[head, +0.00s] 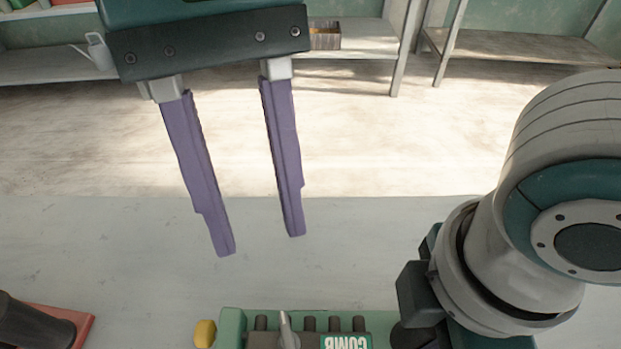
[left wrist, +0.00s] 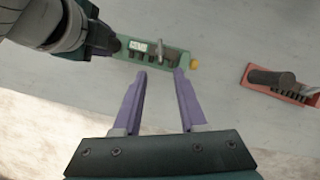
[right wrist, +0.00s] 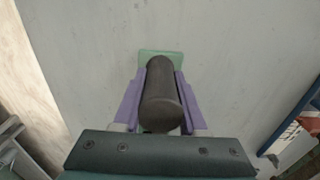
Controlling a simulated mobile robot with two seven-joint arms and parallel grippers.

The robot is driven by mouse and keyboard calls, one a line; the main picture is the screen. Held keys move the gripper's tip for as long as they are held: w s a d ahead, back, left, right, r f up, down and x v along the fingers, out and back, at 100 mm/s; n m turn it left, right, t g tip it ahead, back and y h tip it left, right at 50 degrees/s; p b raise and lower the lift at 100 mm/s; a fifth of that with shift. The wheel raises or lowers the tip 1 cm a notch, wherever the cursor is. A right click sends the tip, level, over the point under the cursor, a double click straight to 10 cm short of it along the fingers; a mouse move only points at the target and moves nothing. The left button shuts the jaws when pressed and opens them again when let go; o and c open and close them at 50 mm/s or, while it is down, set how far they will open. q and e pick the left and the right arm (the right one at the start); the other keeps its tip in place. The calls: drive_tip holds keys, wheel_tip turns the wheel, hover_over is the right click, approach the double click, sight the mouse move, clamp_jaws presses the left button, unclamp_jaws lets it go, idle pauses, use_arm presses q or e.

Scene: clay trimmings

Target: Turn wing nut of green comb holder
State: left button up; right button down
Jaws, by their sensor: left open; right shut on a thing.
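The green comb holder (head: 232,322) lies at the bottom edge of the head view, partly cut off, with a COMB label and several dark pegs. A small yellow piece (head: 205,333) sits at its left end; I cannot tell whether it is the wing nut. A grey upright piece (head: 288,330) stands among the pegs. My left gripper (head: 263,245) is open and empty, apart from the holder; it also shows in the left wrist view (left wrist: 160,72). My right gripper (right wrist: 158,72) is shut on the holder's dark cylinder (right wrist: 160,98), at the end away from the yellow piece.
A red holder (left wrist: 252,88) with its own dark cylinder (left wrist: 272,77) lies on the grey table (head: 330,240) beyond the yellow end. The table between the two holders is clear. Shelves (head: 365,40) stand at the back.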

sight(286, 337)
use_arm(q)
drive_tip(key=shift+m, duration=0.4)
drive_tip(key=x, duration=1.1)
drive_tip(key=shift+s+f, duration=0.15)
drive_tip(key=shift+f, duration=0.15)
drive_tip(key=shift+c, duration=0.3)
clamp_jaws()
